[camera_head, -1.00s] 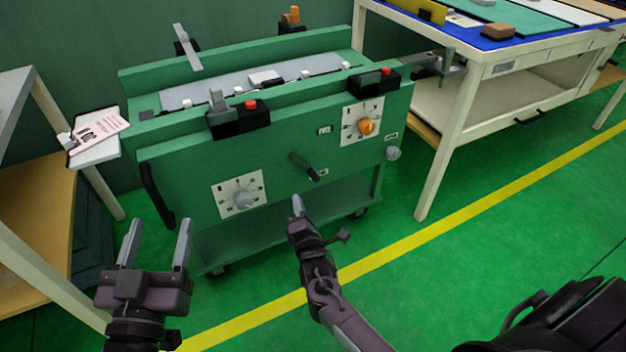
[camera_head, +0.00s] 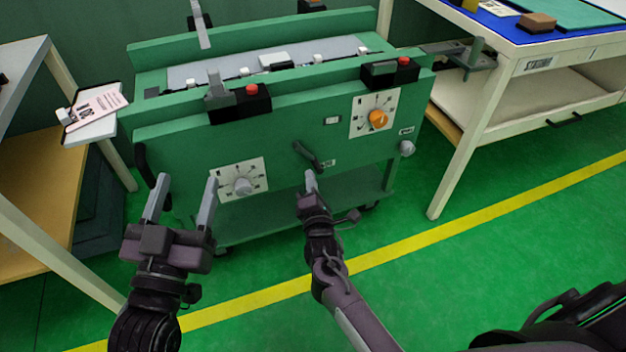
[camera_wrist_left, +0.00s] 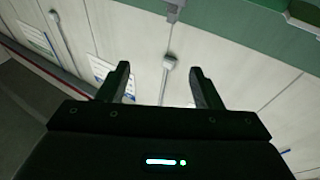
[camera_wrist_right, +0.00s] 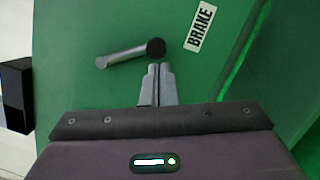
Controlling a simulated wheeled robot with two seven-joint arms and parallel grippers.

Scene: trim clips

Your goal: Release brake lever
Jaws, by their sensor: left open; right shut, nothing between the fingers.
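The brake lever (camera_head: 307,155) is a short dark handle on the front of the green machine cart (camera_head: 290,130). It slants from upper left to lower right in the head view. In the right wrist view the lever (camera_wrist_right: 128,53) is a grey rod on a dark round pivot, beside a white BRAKE label (camera_wrist_right: 200,27). My right gripper (camera_head: 311,180) is shut and empty, with its tips just below the lever and apart from it in the right wrist view (camera_wrist_right: 159,68). My left gripper (camera_head: 184,197) is open and empty, in front of the cart's lower left.
The cart front carries a grey dial (camera_head: 242,187), an orange dial (camera_head: 378,119) and red-button boxes (camera_head: 252,89). A shelf (camera_head: 25,175) stands at left. A workbench (camera_head: 520,75) stands at right. The green floor (camera_head: 480,260) right of the cart is clear.

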